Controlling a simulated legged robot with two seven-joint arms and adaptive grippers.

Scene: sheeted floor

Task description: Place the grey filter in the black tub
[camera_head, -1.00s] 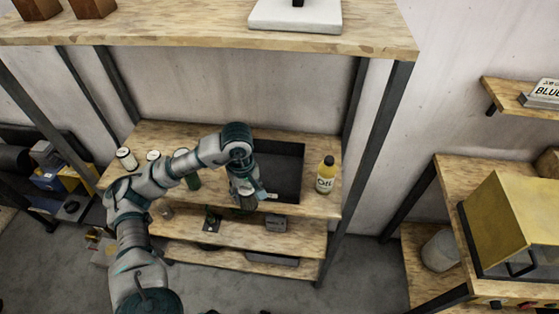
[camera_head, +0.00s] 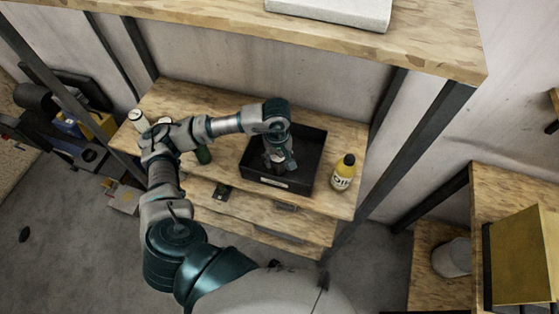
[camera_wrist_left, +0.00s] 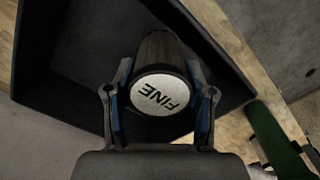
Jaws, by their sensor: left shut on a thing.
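My left gripper (camera_head: 279,162) points down over the tub's opening. In the left wrist view my left gripper (camera_wrist_left: 160,105) is shut on the grey filter (camera_wrist_left: 158,48), a dark grey cylinder with a pale round end marked "FINE". The tub's dark wall (camera_wrist_left: 55,75) and floor surround the filter in that view. In the head view the filter is mostly hidden by my gripper. I cannot tell whether it touches the tub floor. My right gripper does not show.
A yellow oil bottle (camera_head: 344,173) stands just right of the tub. A thick shelf board (camera_head: 200,28) and dark posts frame the space above.

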